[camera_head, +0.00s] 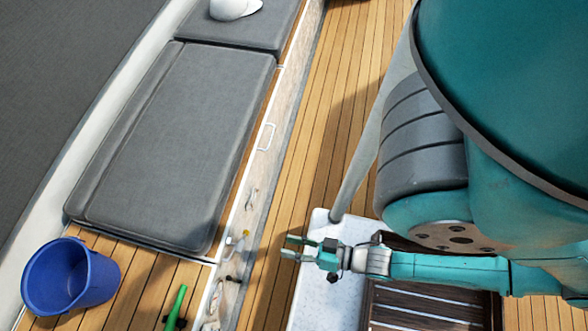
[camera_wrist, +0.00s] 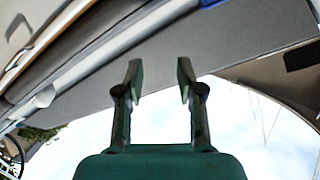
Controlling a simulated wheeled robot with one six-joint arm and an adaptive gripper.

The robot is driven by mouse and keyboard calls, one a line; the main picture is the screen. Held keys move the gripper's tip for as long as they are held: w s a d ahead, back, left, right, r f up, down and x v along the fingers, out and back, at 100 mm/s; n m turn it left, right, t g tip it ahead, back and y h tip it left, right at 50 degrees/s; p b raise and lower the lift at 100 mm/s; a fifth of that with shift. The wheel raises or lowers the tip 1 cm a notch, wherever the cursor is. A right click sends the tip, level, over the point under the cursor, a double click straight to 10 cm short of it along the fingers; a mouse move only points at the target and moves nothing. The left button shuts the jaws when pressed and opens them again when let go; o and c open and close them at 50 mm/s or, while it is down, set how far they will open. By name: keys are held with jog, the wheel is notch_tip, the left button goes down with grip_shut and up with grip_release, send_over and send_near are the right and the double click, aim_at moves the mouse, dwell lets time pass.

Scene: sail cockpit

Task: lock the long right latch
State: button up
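Small metal fittings sit on the side panel of the bench in the head view. One is a thin, pale fitting (camera_head: 250,199) below the cushion edge. Another has a yellow tip (camera_head: 243,234), and a dark one (camera_head: 233,279) is lower down. They are too small to tell which is the long right latch or whether any is locked. My gripper (camera_head: 287,246) is just right of these fittings, pointing left toward the panel, apart from them as far as I can tell. In the wrist view my gripper (camera_wrist: 158,72) is open, with nothing between its fingers.
A grey cushion (camera_head: 180,140) covers the bench, with a white cap (camera_head: 233,8) behind. A white handle (camera_head: 266,136) is on the panel. The wooden floor (camera_head: 325,100) beside the bench is clear.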

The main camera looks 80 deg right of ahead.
jog(key=shift+r, duration=0.6)
